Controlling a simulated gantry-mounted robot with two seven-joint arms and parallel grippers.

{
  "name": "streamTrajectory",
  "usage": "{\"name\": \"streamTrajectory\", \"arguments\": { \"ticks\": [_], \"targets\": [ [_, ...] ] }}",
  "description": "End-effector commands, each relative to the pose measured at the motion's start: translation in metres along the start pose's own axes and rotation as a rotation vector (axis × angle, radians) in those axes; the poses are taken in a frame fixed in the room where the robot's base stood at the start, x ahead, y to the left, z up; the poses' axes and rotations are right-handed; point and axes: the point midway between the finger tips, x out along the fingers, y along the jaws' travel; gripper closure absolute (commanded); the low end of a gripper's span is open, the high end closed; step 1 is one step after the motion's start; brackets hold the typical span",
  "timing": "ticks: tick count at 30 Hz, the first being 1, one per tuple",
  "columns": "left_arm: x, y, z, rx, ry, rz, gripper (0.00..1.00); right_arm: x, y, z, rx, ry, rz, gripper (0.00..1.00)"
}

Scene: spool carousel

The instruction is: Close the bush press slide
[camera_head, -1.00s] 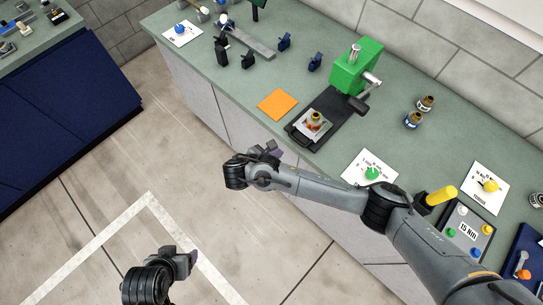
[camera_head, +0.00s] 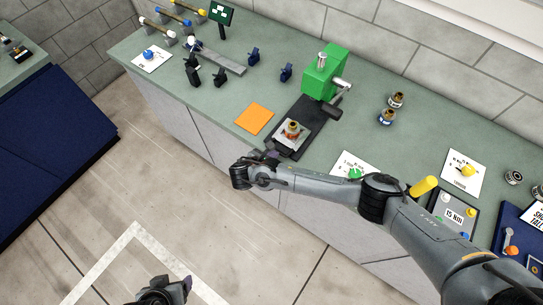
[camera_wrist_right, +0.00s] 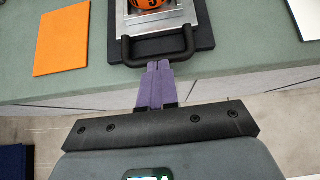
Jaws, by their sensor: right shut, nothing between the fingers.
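The bush press is a green press head (camera_head: 322,75) on a black base (camera_head: 304,110). In the right wrist view the slide's black handle (camera_wrist_right: 124,48) is a U-shaped bar at the counter edge. My right gripper (camera_wrist_right: 158,66) is shut and empty, its purple fingertips at the middle of the handle; I cannot tell whether they touch it. It shows in the head view (camera_head: 272,153). My left gripper (camera_head: 187,284) hangs low over the floor.
An orange square (camera_head: 254,119) lies left of the press. A white card with a green knob (camera_head: 354,173) lies to the right, near my right arm. Two small brass-topped jars (camera_head: 387,117) stand behind it. Dark blue holders (camera_head: 286,72) stand to the left. The floor in front is clear.

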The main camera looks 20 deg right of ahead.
Motion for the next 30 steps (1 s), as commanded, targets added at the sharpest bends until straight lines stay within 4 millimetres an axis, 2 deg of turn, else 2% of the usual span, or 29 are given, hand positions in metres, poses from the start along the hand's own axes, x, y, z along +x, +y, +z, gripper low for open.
{"name": "streamTrajectory", "arguments": {
  "ticks": [4, 7, 15, 21, 30],
  "targets": [
    [0.000, -0.001, 0.000, 0.004, -0.001, -0.003, 0.31, 0.003, 0.000, 0.002, 0.001, -0.001, -0.001, 1.00],
    [0.001, -0.001, 0.001, 0.004, -0.001, -0.003, 0.31, 0.014, 0.000, 0.012, 0.001, -0.003, -0.001, 1.00],
    [0.011, 0.000, 0.004, 0.002, -0.001, -0.002, 0.31, 0.077, -0.002, 0.059, 0.003, -0.005, -0.004, 1.00],
    [0.021, 0.002, 0.007, -0.004, 0.000, 0.003, 0.31, 0.109, -0.002, 0.086, 0.001, -0.003, -0.001, 1.00],
    [0.021, 0.003, 0.006, -0.009, 0.000, 0.007, 0.31, 0.117, -0.004, 0.093, -0.001, 0.000, -0.001, 1.00]
  ]
}}
